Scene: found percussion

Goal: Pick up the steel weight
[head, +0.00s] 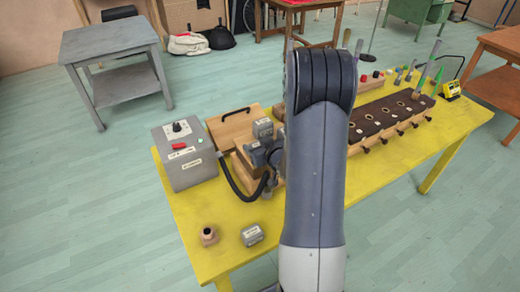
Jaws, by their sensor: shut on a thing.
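My gripper (266,155) shows only in part, just left of my upright arm link, above the wooden pieces on the yellow table. It is shut on a grey block that looks like the steel weight (263,128). The fingertips are too small and too covered to make out, so the exact hold is unclear. A second small grey block (252,235) with a pale top stands apart on the front of the table. My arm hides the middle of the scene.
The front left of the table is mostly clear. A grey side table (108,42) stands behind.

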